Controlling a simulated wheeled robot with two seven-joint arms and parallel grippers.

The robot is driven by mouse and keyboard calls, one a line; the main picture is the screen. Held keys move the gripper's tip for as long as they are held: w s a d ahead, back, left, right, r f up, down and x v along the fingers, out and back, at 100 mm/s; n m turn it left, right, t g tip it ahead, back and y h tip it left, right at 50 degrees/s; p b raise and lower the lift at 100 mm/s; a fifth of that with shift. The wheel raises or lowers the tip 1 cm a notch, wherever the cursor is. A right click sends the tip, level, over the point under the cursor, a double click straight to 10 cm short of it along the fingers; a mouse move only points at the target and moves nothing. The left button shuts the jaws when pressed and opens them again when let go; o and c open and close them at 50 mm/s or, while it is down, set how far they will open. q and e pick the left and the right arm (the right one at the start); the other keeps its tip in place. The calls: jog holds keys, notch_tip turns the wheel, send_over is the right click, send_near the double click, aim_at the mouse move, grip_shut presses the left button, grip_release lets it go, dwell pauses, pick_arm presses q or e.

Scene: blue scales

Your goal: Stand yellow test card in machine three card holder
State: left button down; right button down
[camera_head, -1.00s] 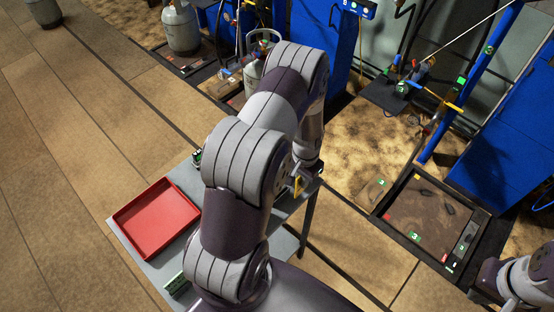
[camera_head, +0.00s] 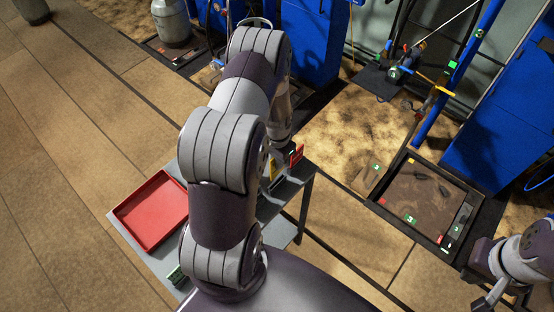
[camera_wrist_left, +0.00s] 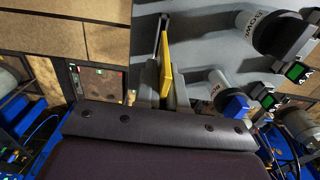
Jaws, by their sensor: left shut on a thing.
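The yellow test card (camera_wrist_left: 166,65) stands nearly edge-on between my left gripper's fingers (camera_wrist_left: 164,92) in the left wrist view, above or at the grey table. In the head view, a yellow piece (camera_head: 272,169) shows beside my left gripper (camera_head: 279,158), over the table's right part; my arm hides much of it. Green labels reading 3 lie on the dark framed floor tray (camera_head: 462,185) of a machine at right. I cannot pick out its card holder with certainty. My right gripper (camera_head: 498,296) is at the lower right, apart from the table; its jaw gap is unclear.
A red tray (camera_head: 150,212) sits on the grey table (camera_head: 140,249). A small red piece (camera_head: 297,155) shows beside my left gripper. Blue posts and a blue cabinet (camera_head: 505,125) stand at right.

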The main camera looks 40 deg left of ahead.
aim_at(276, 175)
pick_arm(q)
jog(key=shift+f, duration=0.15)
jog(key=shift+s+f+b, duration=0.1)
jog(key=shift+f+b, duration=0.65)
notch_tip(276, 175, down, 3)
jog(key=shift+r+b, duration=0.1)
jog(key=shift+b, duration=1)
jog(key=shift+f+b, duration=0.7)
jog(key=shift+f, duration=0.25)
jog(key=shift+f+b, duration=0.3)
jog(key=shift+f, duration=0.1)
jog(key=shift+f, duration=0.3)
jog(key=shift+f+b, duration=0.2)
jog(key=shift+b, duration=0.15)
